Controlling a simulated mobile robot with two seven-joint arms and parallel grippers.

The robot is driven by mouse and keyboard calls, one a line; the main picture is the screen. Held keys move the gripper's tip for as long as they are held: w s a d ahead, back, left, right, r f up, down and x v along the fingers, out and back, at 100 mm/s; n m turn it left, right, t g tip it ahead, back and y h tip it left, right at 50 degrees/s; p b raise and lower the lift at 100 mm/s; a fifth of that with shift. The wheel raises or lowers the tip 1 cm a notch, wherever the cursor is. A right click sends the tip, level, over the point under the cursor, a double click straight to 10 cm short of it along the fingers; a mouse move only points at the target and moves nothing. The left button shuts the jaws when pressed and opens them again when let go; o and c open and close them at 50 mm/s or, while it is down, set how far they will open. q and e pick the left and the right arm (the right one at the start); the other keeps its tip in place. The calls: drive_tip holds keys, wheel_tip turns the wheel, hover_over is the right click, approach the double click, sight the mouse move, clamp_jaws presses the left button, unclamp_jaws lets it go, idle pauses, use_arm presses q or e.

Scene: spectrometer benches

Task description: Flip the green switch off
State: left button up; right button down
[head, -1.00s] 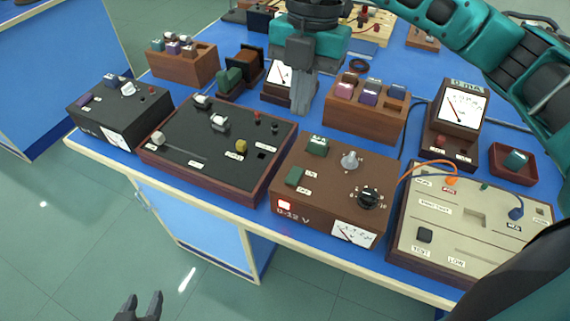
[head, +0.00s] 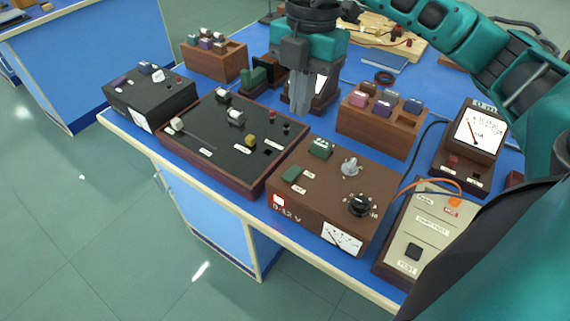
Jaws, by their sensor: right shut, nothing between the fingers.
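The brown 0-12 V power box (head: 375,185) stands near the bench's front edge. On its top, a low green switch (head: 293,174) sits at the left front and a taller green block (head: 321,149) at the back. I cannot tell from its tilt whether the switch is on or off. A small lamp (head: 279,200) glows on the front panel. My right gripper (head: 299,106) is shut and empty, pointing down behind and above the boxes, apart from the switch. My left gripper is out of view.
A black panel box (head: 213,137) stands left of the power box, a beige box (head: 432,227) with an orange cable right of it. Behind are a wooden rack (head: 375,131) of coloured blocks and a dial meter (head: 319,101), partly hidden by my gripper.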

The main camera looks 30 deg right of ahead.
sight(290, 176)
idle(0.4)
drive_tip(key=f, duration=0.4)
drive_tip(key=a+f, duration=0.1)
drive_tip(key=f, duration=0.9)
drive_tip(key=shift+s+a+b, duration=0.3)
drive_tip(key=shift+s+a, duration=0.05)
drive_tip(key=shift+a, duration=0.05)
